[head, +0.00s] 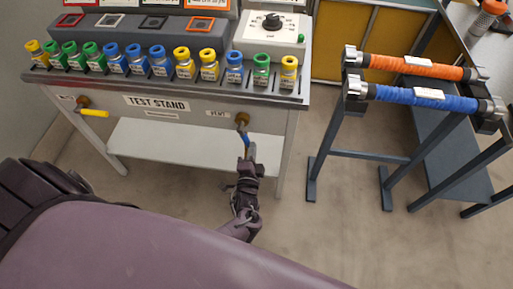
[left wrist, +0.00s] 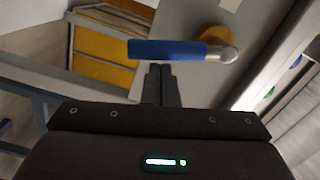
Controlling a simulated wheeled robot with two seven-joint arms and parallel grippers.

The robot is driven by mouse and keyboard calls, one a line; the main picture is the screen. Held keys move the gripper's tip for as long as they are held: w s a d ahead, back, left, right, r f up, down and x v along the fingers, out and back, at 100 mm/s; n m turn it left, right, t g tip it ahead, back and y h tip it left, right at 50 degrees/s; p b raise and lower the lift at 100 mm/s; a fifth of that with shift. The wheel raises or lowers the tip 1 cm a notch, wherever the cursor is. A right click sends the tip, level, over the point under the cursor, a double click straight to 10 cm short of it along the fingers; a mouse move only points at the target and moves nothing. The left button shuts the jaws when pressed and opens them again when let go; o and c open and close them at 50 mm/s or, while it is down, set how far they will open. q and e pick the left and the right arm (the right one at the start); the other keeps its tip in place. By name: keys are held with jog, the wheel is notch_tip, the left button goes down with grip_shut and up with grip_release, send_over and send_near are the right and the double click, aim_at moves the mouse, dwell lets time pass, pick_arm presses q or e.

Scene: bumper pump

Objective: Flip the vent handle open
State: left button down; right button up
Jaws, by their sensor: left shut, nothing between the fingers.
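The vent handle is a blue lever (head: 246,139) on a brass fitting (head: 242,119) beside a small label at the right of the test stand's front panel. In the head view it hangs down from the fitting. In the left wrist view the blue lever (left wrist: 165,49) lies across the picture, its metal end at the brass fitting (left wrist: 213,38). My left gripper (head: 251,150) is at the lever's lower end, partly covering it. In the left wrist view its fingertips (left wrist: 158,67) are together just below the lever; I cannot tell whether they touch it. My right gripper is not in view.
The test stand (head: 200,120) carries a row of colour-capped bottles. A yellow handle (head: 94,113) sticks out at its left. A lower shelf (head: 160,145) lies behind my gripper. A rack with orange (head: 400,65) and blue (head: 410,95) bumpers stands right, with clear floor between.

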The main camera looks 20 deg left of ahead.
pick_arm(q)
jog(key=shift+s+a+f+m, duration=0.2)
jog(key=shift+a+f+m, duration=0.1)
jog(key=shift+a+m, duration=0.25)
jog(key=shift+s+a+f+m, duration=0.15)
jog(key=shift+a+f+m, duration=0.1)
jog(key=shift+a+m, duration=0.3)
